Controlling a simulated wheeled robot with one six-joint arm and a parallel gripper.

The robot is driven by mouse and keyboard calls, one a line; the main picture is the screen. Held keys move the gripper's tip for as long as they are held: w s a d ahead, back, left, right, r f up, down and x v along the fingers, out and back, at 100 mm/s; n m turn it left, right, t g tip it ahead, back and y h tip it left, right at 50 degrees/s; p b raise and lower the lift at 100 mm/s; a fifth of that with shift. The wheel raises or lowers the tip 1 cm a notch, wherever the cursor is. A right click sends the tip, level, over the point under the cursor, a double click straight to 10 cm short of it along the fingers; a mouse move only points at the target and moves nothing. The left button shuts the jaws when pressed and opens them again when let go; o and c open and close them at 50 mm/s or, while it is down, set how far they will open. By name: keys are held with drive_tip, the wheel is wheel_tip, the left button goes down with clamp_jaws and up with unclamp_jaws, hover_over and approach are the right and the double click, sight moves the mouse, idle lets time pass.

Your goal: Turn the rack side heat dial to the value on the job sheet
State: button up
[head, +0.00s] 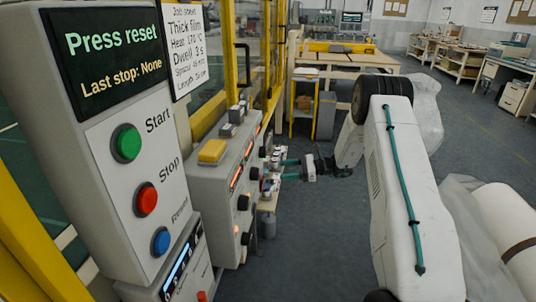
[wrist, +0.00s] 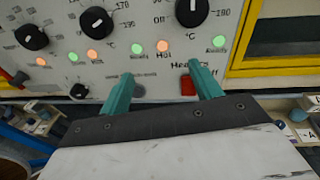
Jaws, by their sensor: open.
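The job sheet (head: 187,50) in the head view reads thick film, heat 170 °C, dwell 3 s. In the wrist view the heater panel shows two large black dials with °C scales, one at top right (wrist: 192,12) and one left of it (wrist: 97,22). The right dial's white mark points roughly up. Which dial is rack side cannot be told; no such label is readable. My gripper (wrist: 160,88) is open and empty, its teal fingers below the dials, apart from them. In the head view my gripper (head: 290,170) faces the panel from the right.
A smaller black dial (wrist: 31,37), a red switch (wrist: 188,86) and lit lamps share the panel. The press console (head: 120,150) with green, red and blue buttons stands nearer; its screen reads "Press reset". A yellow frame edges the panel.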

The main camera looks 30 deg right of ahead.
sight(266, 153)
drive_tip(key=w+d+r+m+t, duration=0.2)
drive_tip(key=w+r, duration=0.2)
drive_tip(key=x, duration=0.7)
drive_tip(key=shift+w+a+r, duration=0.15)
drive_tip(key=shift+a, duration=0.25)
drive_tip(key=c, duration=1)
